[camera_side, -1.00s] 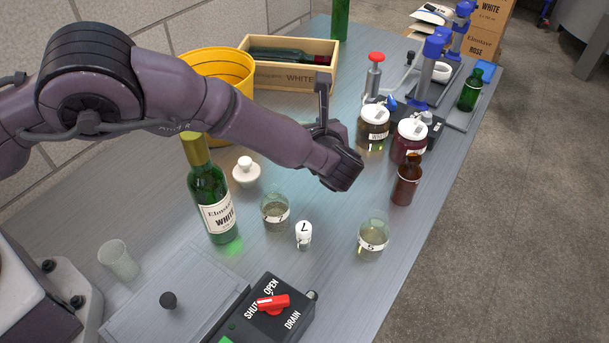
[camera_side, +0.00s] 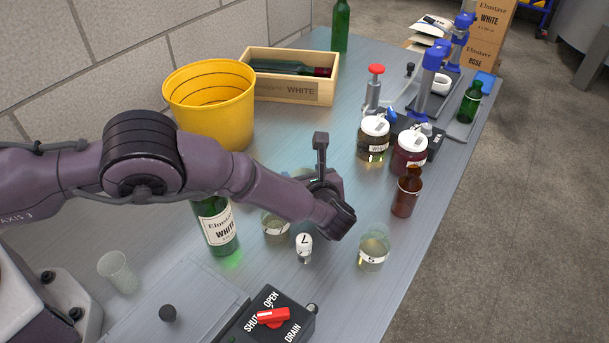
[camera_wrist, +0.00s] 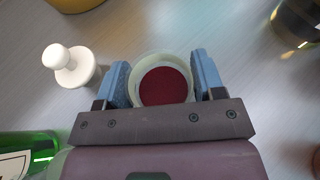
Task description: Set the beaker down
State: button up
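In the wrist view the beaker (camera_wrist: 136,66), pale-rimmed with dark red liquid inside, sits between the two blue fingers of my gripper (camera_wrist: 164,82). The fingers press against it on both sides, and it looks upright. In the side view my gripper (camera_side: 318,190) is low over the middle of the table (camera_side: 325,290). My wrist and arm hide most or all of the held beaker there, so I cannot tell whether its base touches the table.
A glass vessel (camera_side: 275,230), a white-capped vial (camera_side: 304,248), another glass vessel (camera_side: 373,252) and a brown bottle (camera_side: 405,195) stand close in front and right. A green wine bottle (camera_side: 219,228) is left. A white stopper (camera_wrist: 75,66) is beside the fingers.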

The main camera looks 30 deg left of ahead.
jog(key=o, duration=0.4)
jog(key=shift+c, duration=0.2)
jog(key=shift+r, duration=0.2)
jog(key=v, duration=1.2)
